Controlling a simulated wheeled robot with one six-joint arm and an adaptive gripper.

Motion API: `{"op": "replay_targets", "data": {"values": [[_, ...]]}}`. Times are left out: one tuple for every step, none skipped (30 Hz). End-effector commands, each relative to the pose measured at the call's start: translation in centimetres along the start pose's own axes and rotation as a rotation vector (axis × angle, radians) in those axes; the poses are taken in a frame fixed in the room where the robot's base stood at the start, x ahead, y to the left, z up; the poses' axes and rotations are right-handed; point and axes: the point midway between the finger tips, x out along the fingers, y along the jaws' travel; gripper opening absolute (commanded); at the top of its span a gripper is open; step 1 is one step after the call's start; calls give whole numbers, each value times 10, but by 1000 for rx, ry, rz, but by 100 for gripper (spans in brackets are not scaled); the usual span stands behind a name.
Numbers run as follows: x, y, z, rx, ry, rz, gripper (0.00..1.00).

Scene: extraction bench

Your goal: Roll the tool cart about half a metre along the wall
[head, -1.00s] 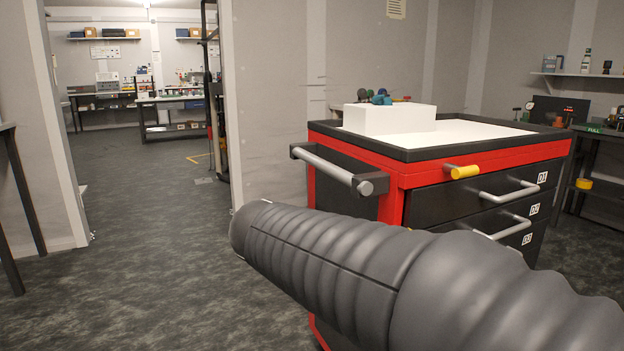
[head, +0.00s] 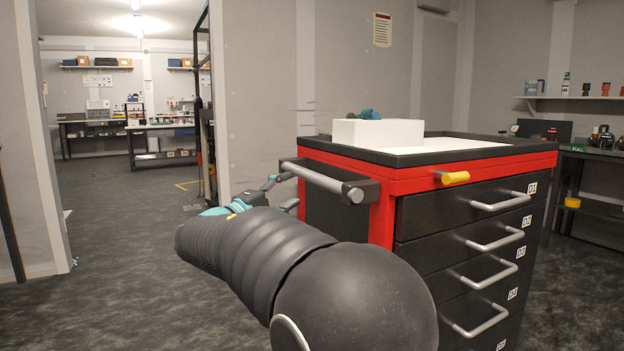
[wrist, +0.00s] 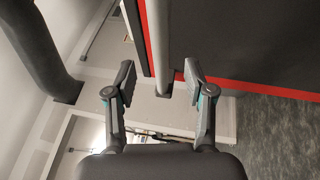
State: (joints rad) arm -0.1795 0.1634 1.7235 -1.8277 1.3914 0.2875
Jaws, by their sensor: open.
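The tool cart (head: 345,155) stands at the right in the head view, with a red frame and several black drawers. Its grey push handle (head: 322,178) sticks out from the cart's left end; the yellow knob (head: 455,178) is on its front. My gripper (head: 280,193) is at the far part of the handle, partly hidden behind my arm. In the wrist view my gripper (wrist: 157,80) is open, with one finger on each side of the handle bar (wrist: 162,45). Gaps show between the bar and both fingers. I cannot tell how deep the bar sits between them.
A white box (head: 378,132) with small teal items rests on the cart top. A grey wall (head: 260,90) stands behind the cart. Open floor (head: 110,220) lies to the left, through to benches at the back. A side bench (head: 590,160) stands at the right.

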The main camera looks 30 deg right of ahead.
Motion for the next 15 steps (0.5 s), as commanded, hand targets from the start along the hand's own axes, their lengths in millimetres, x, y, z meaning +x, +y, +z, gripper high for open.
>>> {"op": "replay_targets", "data": {"values": [[11,0,1,-1,-3,-1,54],[16,0,1,-1,-4,-1,54],[24,0,1,0,-4,-1,54],[30,0,1,0,-3,-2,54],[35,-1,1,-1,-4,-1,54],[42,-1,1,-2,-3,-1,54],[48,-1,1,-1,-3,-1,54],[53,0,1,-1,-4,-1,54],[60,-1,1,-1,-2,-1,54],[64,0,1,-1,-3,-1,54],[69,0,2,-1,-4,-1,54],[74,0,1,-1,-2,-2,54],[77,-1,1,-1,-2,-2,54],[80,-1,1,-2,-2,-2,54],[84,-1,1,-2,-2,-2,54]]}}
